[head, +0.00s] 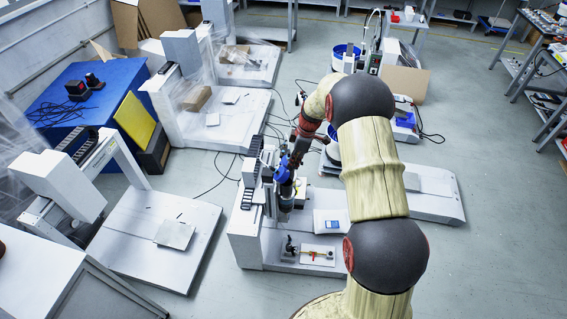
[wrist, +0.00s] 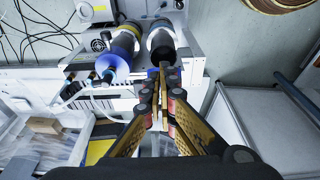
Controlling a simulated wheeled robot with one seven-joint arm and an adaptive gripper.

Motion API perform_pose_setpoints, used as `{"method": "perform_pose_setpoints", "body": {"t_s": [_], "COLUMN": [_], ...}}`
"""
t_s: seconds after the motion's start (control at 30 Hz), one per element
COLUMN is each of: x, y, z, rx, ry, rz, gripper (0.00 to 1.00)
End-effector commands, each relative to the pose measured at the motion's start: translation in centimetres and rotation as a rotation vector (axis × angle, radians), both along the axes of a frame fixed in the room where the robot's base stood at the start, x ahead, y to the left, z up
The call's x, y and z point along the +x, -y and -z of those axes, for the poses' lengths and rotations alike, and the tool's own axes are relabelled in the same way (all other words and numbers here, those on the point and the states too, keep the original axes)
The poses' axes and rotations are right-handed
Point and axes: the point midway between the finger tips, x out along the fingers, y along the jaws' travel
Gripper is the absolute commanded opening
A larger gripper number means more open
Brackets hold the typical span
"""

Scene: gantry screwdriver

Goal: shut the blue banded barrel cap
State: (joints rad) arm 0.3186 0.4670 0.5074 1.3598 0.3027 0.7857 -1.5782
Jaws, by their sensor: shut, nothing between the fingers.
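My gripper (wrist: 168,72) is shut and empty, its fingertips together just in front of a dark barrel (wrist: 160,42) in the wrist view. A small blue part (wrist: 152,73) is close beside the fingertips, possibly the blue banded cap; contact and how far it is open cannot be told. A blue barrel (wrist: 122,46) stands to the left of the dark one. In the head view a blue part (head: 282,172) shows at the gantry screwdriver, close to my gripper, whose fingertips are hard to make out there. My arm hides some of the machine's right side.
The gantry's white base (head: 274,248) carries a small fixture (head: 318,255) and a white-and-blue box (head: 330,221). Another white gantry machine (head: 150,235) stands to the left. Cables lie on the floor behind. Open grey floor (head: 490,230) is to the right.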

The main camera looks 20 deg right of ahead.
Motion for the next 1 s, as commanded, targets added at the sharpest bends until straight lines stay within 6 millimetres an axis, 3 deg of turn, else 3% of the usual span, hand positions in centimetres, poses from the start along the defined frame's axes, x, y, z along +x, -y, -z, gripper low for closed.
{"method": "perform_pose_setpoints", "body": {"t_s": [0.57, 1.0], "x": [-2.0, -2.8], "y": [3.6, 5.0], "z": [3.9, 6.6], "rx": [0.131, 0.47], "ry": [0.075, 0.271], "rz": [0.004, 0.005], "gripper": [0.0, 0.0]}}
